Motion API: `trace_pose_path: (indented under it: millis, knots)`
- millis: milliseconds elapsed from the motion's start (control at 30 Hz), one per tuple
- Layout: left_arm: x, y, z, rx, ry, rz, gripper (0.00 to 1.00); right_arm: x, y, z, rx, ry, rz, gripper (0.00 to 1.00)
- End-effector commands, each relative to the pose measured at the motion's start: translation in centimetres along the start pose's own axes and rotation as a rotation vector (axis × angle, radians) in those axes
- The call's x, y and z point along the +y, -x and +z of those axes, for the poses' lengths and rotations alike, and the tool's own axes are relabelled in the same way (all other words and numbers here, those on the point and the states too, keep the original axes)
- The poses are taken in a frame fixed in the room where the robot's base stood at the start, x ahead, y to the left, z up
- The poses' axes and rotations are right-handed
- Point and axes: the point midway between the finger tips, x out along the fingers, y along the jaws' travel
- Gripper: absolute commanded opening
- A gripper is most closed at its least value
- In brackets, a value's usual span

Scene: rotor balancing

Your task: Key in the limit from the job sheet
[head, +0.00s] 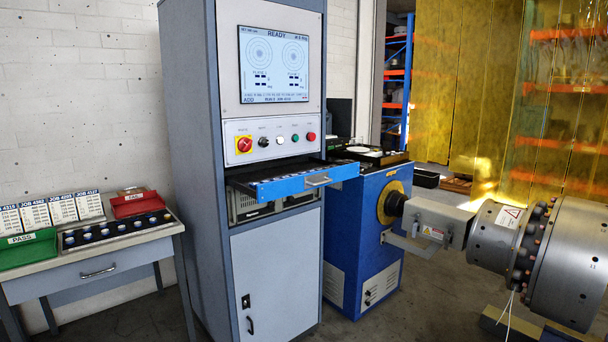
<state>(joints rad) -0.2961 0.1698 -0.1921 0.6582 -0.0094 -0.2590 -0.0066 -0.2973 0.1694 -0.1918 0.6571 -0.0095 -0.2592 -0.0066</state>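Several job sheets (62,208) stand upright in a row on the side table at the left, headed JOB with numbers; their smaller print is too small to read. The cabinet's screen (273,64) reads READY above two round dials; its smaller text is unclear. Below it, the control panel (272,139) has a red-and-yellow rotary switch (244,144), a black knob and several buttons. A blue-fronted drawer (292,187) is pulled out under the panel; what lies in it is mostly hidden. Neither of my grippers is in view.
The side table (100,262) also holds a green PASS tray (27,250), a red FAIL tray (137,204) and a black rack (117,231) of small round pieces. A blue machine (365,240) and a large grey rotor (568,258) stand right of the cabinet (187,180).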

Motion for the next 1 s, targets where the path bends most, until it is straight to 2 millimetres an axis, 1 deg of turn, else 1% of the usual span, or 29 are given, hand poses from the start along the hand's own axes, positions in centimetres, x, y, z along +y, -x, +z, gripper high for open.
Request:
trace_pose_path:
  millis: [33, 200, 1000]
  knots:
    - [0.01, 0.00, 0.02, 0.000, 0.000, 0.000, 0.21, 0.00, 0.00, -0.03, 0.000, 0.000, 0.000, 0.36]
    - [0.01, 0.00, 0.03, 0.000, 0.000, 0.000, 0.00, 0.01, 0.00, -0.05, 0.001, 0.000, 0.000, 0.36]
    - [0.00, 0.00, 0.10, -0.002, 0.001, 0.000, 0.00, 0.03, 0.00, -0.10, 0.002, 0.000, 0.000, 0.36]
